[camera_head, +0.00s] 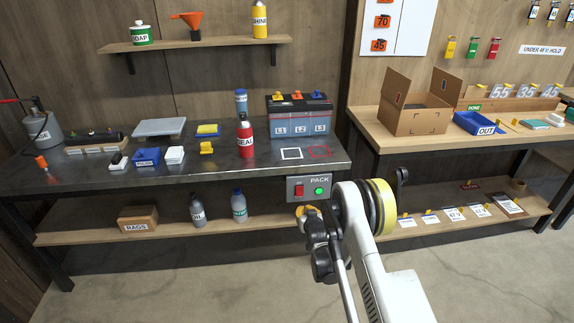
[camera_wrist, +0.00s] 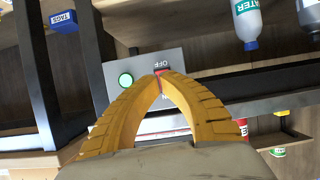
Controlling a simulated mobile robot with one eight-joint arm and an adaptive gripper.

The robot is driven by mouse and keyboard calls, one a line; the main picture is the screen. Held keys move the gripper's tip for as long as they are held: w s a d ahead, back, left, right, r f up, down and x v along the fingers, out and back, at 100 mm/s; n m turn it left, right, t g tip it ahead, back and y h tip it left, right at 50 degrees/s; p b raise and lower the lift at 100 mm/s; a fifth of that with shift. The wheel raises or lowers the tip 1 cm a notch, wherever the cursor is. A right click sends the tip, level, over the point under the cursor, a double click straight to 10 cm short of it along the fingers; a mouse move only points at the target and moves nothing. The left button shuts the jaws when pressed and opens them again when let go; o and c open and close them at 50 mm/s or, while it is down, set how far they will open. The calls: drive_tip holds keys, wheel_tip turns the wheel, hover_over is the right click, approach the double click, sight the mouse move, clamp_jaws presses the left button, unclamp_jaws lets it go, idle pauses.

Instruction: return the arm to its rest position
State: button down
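My arm reaches forward in the head view, with my gripper (camera_head: 308,211) just below the front edge of the dark workbench, near the grey PACK switch box (camera_head: 309,188). The box carries a red switch (camera_head: 299,190) and a lit green lamp (camera_head: 319,191). In the wrist view, which looks upside down, the two yellow fingers of my gripper (camera_wrist: 161,76) meet at their tips, with nothing visible held between them. The tips overlap the red switch (camera_wrist: 160,71) beside the OFF label. Whether they touch the switch cannot be told.
The dark workbench (camera_head: 220,172) above holds a red bottle (camera_head: 245,136), a battery pack (camera_head: 300,115) and small items. A lower shelf (camera_head: 280,220) with bottles lies behind my gripper. A second bench (camera_head: 375,140) with an open carton (camera_head: 418,105) stands right. The floor in front is clear.

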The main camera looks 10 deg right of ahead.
drive_tip(key=s+r+g, duration=0.1)
drive_tip(key=s+r, duration=0.2)
drive_tip(key=r, duration=0.8)
drive_tip(key=s+r+g, duration=0.1)
drive_tip(key=s+r, duration=0.2)
drive_tip(key=r, duration=0.8)
drive_tip(key=s+r+g, duration=0.2)
drive_tip(key=s+r, duration=0.9)
drive_tip(key=s, duration=0.2)
drive_tip(key=s+g, duration=0.2)
drive_tip(key=s, duration=2.6)
drive_tip(key=shift+s+f, duration=0.3)
drive_tip(key=shift+s, duration=0.05)
drive_tip(key=shift+w+r, duration=0.1)
